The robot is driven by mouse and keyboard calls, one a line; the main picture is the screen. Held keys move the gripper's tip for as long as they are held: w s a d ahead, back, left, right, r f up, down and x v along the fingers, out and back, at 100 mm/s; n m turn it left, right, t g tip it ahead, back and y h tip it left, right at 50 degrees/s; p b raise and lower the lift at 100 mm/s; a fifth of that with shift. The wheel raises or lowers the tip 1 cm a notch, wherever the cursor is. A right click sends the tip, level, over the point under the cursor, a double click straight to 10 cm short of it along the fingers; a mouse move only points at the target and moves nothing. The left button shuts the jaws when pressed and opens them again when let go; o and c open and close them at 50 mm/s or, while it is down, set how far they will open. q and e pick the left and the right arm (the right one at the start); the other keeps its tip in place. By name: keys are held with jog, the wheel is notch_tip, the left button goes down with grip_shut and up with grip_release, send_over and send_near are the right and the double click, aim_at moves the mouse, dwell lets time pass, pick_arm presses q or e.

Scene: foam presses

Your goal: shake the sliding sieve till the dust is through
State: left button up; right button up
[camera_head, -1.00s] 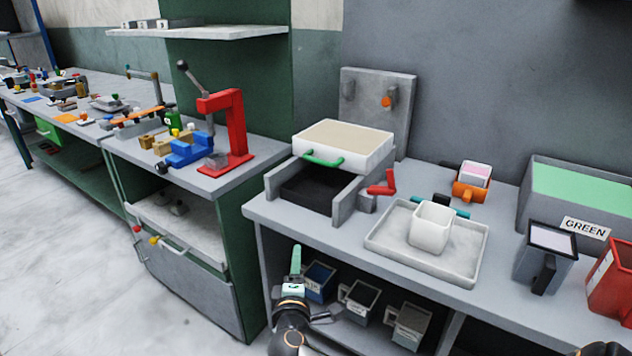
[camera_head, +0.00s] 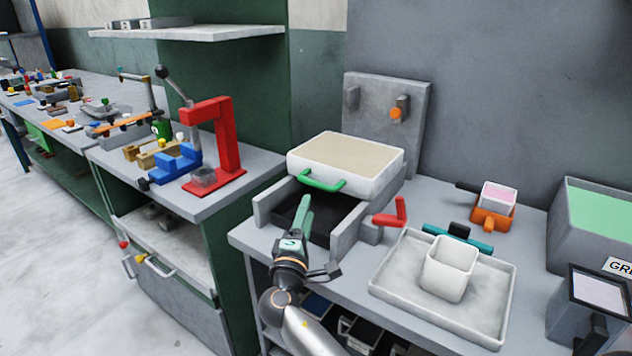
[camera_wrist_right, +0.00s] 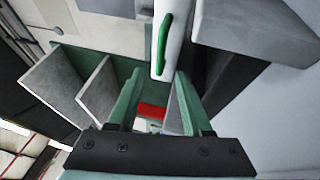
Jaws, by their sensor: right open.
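The sieve (camera_head: 368,167) is a white box filled with pale beige material, with a green handle (camera_head: 323,181) on its front. It sits between the grey side walls of a frame above a dark bin (camera_head: 330,222). My right gripper (camera_head: 304,212) is in front of and below the handle, its green fingers pointing toward it, apart from it. In the right wrist view the open fingers (camera_wrist_right: 156,98) have nothing between them touching, and the green handle (camera_wrist_right: 163,45) shows beyond the tips. My left gripper is not in view.
A red lever (camera_head: 390,213) stands right of the frame. A white tray (camera_head: 395,282) with a white cup (camera_head: 450,268) is further right. A red press (camera_head: 224,148) stands on the left bench. A grey panel with an orange knob (camera_head: 396,113) rises behind the sieve.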

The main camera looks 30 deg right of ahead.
aim_at(315, 186)
jog(key=x, duration=1)
jog(key=shift+p, duration=0.3)
grip_shut()
jog(key=shift+a, duration=0.1)
dwell(0.8)
